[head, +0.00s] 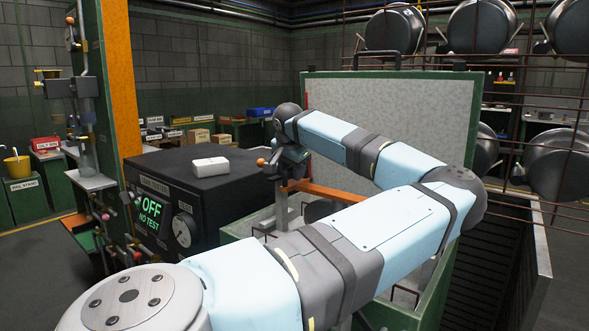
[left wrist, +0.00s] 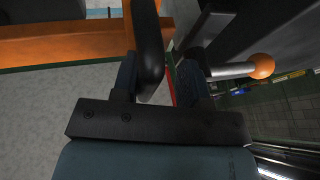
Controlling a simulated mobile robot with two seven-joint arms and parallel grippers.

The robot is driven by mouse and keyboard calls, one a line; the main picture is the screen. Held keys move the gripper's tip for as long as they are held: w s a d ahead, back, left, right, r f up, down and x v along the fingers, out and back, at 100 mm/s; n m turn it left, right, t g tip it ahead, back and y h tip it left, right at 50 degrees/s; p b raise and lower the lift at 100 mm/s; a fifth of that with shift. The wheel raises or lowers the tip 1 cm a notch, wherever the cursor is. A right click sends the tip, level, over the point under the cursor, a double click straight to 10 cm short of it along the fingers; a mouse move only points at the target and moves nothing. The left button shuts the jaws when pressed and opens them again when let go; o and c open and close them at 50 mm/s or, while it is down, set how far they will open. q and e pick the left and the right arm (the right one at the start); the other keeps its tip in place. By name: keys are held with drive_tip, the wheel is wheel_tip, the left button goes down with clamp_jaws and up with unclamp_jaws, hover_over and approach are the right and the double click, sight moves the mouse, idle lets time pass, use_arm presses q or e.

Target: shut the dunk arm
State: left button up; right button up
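The orange dunk arm (head: 330,191) is a flat bar that runs over the open tank (head: 240,229), partly hidden behind my left arm. It shows in the left wrist view (left wrist: 65,46) at the upper left. My left gripper (head: 283,172) points down at the bar's left end. In the left wrist view, a dark rounded piece (left wrist: 149,50) stands between the finger bases; I cannot tell if it is a finger or a handle. Whether the gripper holds anything is unclear. An orange ball knob (head: 260,162) on a metal rod is just left of the gripper, apart from it (left wrist: 262,66). My right gripper is out of view.
A black tester box (head: 150,168) left of the tank reads "OFF NO TEST" and has a white block (head: 210,164) on top. A pale panel (head: 430,110) rises behind the tank. A wire rack (head: 520,120) with several pots stands at the right.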

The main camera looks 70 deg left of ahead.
use_arm(q)
drive_tip(key=shift+w+d+r, duration=0.1)
drive_tip(key=shift+d+r, duration=0.05)
drive_tip(key=shift+r, duration=0.2)
drive_tip(key=p+v, duration=0.4)
drive_tip(key=v, duration=0.9)
drive_tip(key=shift+d, duration=0.2)
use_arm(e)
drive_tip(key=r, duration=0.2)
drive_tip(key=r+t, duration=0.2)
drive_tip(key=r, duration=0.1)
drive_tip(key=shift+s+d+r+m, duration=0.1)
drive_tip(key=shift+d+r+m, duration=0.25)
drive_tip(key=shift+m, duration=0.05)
